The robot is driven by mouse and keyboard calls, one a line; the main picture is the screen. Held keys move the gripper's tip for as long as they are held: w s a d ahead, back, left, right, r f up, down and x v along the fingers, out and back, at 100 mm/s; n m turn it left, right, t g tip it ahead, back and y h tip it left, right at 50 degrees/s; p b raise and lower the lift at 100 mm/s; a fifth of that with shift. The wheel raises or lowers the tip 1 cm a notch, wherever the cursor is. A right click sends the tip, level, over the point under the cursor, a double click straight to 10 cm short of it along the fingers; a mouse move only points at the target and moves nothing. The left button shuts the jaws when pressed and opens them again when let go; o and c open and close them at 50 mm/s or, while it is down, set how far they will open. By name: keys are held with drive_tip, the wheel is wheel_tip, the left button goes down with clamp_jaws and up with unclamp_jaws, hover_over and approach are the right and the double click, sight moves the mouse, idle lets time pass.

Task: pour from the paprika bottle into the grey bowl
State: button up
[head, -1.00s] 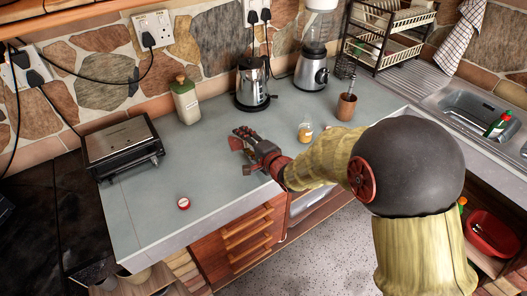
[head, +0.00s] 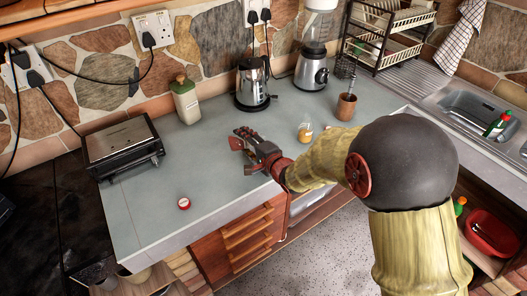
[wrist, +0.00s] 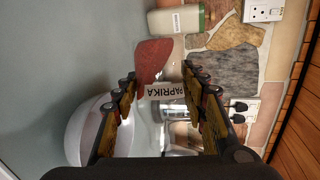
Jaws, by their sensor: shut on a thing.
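The paprika bottle (wrist: 166,91) is between my fingers in the wrist view, with a white PAPRIKA label and dark red powder showing through its clear wall. It looks tilted well over, not upright. My gripper (head: 245,145) is shut on it above the counter; the fingers also show in the wrist view (wrist: 160,88). The pale grey bowl (wrist: 80,133) is at the lower left of the wrist view, partly hidden by a finger. I cannot make it out in the head view. Whether powder is falling is not clear.
A red and white round lid (head: 183,203) lies on the counter (head: 140,215). A toaster or grill (head: 123,148), a green-capped bottle (head: 186,100), a kettle (head: 253,85) and a blender (head: 312,68) stand behind. A small jar (head: 305,133) is right of my gripper.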

drive_tip(key=shift+w+d+f+m+t+y, duration=0.1)
drive_tip(key=shift+d+f+m+t+y, duration=0.2)
drive_tip(key=shift+m, duration=0.35)
drive_tip(key=shift+d+f+m+t+y, duration=0.15)
drive_tip(key=shift+m+y, duration=0.25)
drive_tip(key=shift+m, duration=0.25)
idle(3.8)
drive_tip(key=shift+d+r+m+y+p, duration=0.3)
drive_tip(key=shift+r+m+y, duration=0.2)
drive_tip(key=shift+m, duration=0.3)
idle(2.1)
